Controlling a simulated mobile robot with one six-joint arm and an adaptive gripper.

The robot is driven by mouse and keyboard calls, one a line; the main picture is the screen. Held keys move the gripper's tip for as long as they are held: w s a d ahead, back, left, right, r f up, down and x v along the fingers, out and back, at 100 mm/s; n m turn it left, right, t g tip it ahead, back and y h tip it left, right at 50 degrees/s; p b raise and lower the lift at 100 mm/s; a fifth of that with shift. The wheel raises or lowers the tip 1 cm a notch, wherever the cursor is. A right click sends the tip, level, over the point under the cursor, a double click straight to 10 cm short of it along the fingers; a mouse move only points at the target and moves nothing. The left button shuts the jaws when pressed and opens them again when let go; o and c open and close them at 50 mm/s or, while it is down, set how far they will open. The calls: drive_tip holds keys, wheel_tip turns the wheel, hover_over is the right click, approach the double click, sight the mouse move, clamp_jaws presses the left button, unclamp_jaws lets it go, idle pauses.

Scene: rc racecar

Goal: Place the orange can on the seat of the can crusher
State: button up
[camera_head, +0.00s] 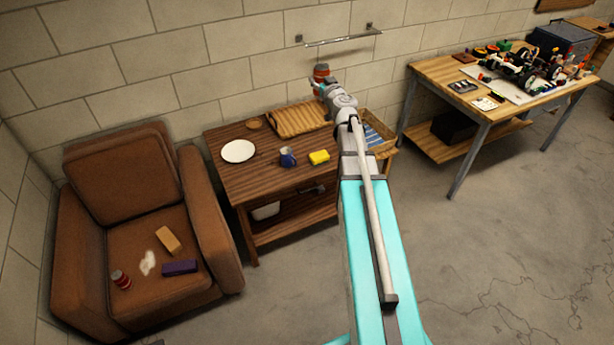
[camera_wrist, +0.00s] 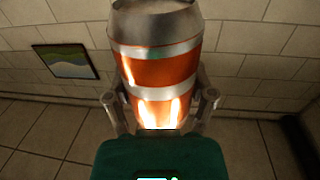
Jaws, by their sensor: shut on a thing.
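The orange can (camera_head: 321,71), orange with silver bands, is at the far end of my arm, above the back of the brown table. In the wrist view the can (camera_wrist: 160,68) fills the middle, between the two fingers of my gripper (camera_wrist: 159,101). My gripper (camera_head: 319,83) is shut on the can, small and partly hidden by my arm in the head view. The can is clear of the tabletop. I cannot make out the can crusher for certain in either view.
A metal rail (camera_head: 343,38) is on the wall behind. An armchair (camera_head: 80,245) is left, a cluttered workbench (camera_head: 435,80) right.

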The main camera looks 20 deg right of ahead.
wheel_tip(320, 180, down, 36)
drive_tip(key=n+y+b, duration=0.1)
drive_tip(key=y+b, duration=0.1)
drive_tip(key=b, duration=3.3)
drive_tip(key=shift+a, duration=0.25)
drive_tip(key=w+f+b, duration=0.9)
drive_tip(key=w, duration=0.4)
drive_tip(key=shift+w+f, duration=0.1)
drive_tip(key=shift+w+f+b, duration=0.35)
drive_tip(key=shift+f+b, duration=0.1)
drive_tip(key=shift+b, duration=0.05)
drive_tip(key=shift+f+b, duration=1.45)
drive_tip(key=shift+f, duration=0.05)
